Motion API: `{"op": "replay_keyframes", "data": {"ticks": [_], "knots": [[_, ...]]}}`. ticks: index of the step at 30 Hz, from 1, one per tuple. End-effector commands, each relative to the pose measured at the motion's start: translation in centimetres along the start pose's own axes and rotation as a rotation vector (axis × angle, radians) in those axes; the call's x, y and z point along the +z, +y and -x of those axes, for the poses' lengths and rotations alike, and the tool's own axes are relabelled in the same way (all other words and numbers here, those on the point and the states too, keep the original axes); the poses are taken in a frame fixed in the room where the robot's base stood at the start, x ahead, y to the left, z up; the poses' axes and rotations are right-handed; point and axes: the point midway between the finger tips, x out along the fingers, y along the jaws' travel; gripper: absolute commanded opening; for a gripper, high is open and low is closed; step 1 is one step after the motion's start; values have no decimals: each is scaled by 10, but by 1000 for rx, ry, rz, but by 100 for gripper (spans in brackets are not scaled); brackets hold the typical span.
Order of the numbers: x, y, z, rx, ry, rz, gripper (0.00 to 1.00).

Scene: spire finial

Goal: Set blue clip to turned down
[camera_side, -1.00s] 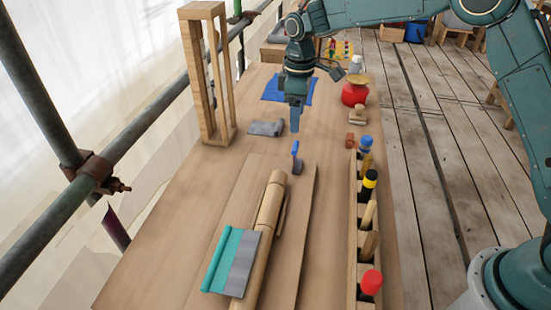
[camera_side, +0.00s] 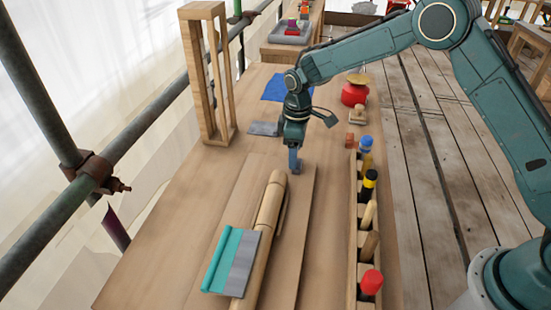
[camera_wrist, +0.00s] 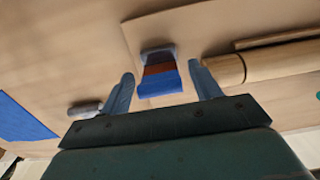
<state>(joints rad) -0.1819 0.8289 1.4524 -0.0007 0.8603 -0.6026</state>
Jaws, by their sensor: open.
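The blue clip (camera_wrist: 160,84) shows in the wrist view, between the two fingers of my gripper (camera_wrist: 162,74). It is a blue piece with a reddish-brown band behind it on a small grey base (camera_wrist: 156,51). There are gaps between the clip and both fingers. In the side view my gripper (camera_side: 295,164) points down at the clip's place, near the far end of the wooden spindle (camera_side: 268,205), and mostly hides the clip. The gripper is open and holds nothing. I cannot tell the clip's exact tilt now.
A wooden rack (camera_side: 353,240) with several coloured-top tools stands to the right. A tall wooden frame (camera_side: 196,75) stands at the left. A grey cloth-like piece (camera_side: 263,128) lies behind the gripper.

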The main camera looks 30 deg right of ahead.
Motion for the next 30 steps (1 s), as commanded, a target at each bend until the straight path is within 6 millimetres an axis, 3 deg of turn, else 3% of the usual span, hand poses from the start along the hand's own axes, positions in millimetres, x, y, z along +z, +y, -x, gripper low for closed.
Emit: {"op": "replay_keyframes", "data": {"ticks": [7,14,30], "knots": [[0,0,-1,0,0,0,63],[0,0,0,0,0,0,18],[-7,2,-2,7,-132,3,18]]}}
